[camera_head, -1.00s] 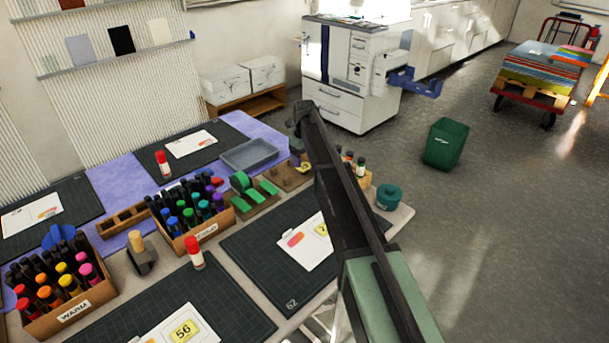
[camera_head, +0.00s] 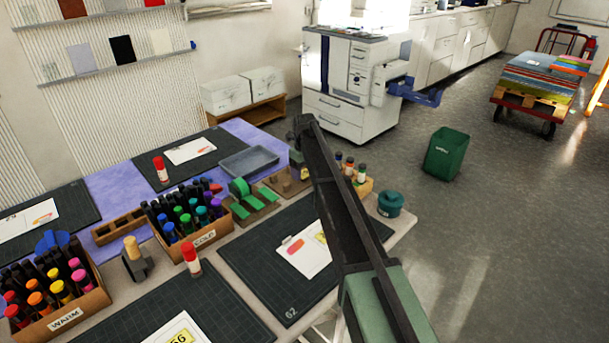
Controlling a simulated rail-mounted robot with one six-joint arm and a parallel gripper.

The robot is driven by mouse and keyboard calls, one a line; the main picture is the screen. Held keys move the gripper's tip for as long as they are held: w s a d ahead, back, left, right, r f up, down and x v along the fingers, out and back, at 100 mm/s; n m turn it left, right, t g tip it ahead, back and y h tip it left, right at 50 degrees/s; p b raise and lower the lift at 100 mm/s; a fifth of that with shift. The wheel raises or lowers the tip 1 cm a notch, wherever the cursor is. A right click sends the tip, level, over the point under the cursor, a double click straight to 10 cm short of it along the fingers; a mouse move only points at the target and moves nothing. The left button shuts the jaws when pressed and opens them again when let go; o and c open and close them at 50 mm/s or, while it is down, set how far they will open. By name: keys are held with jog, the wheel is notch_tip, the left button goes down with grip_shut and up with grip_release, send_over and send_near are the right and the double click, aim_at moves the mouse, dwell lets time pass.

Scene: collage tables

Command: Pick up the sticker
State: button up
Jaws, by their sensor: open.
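A white card (camera_head: 303,262) lies on the dark cutting mat marked 62, partly behind my arm. It bears a pink-orange sticker-like mark (camera_head: 296,246) and a yellow one (camera_head: 321,238). Another white card with a yellow number label (camera_head: 180,338) lies on the front mat and is cut off by the bottom edge. Which of these is the sticker of the task, I cannot tell. My dark and green arm reaches up from the bottom right across the table's right end. My gripper is not visible.
Marker boxes labelled WARM (camera_head: 64,319) and COLD (camera_head: 204,240), a red-capped glue stick (camera_head: 191,260), a stamp (camera_head: 136,262) and a grey tray (camera_head: 248,162) crowd the table. A teal tub (camera_head: 390,203) stands at its right edge. A green bin (camera_head: 446,153) stands on open floor.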

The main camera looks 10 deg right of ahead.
aim_at(305, 173)
jog(key=c, duration=0.7)
jog(key=shift+r, duration=0.15)
notch_tip(305, 173, up, 20)
jog(key=p, duration=2)
jog(key=shift+r+p, duration=0.15)
jog(key=shift+p, duration=0.15)
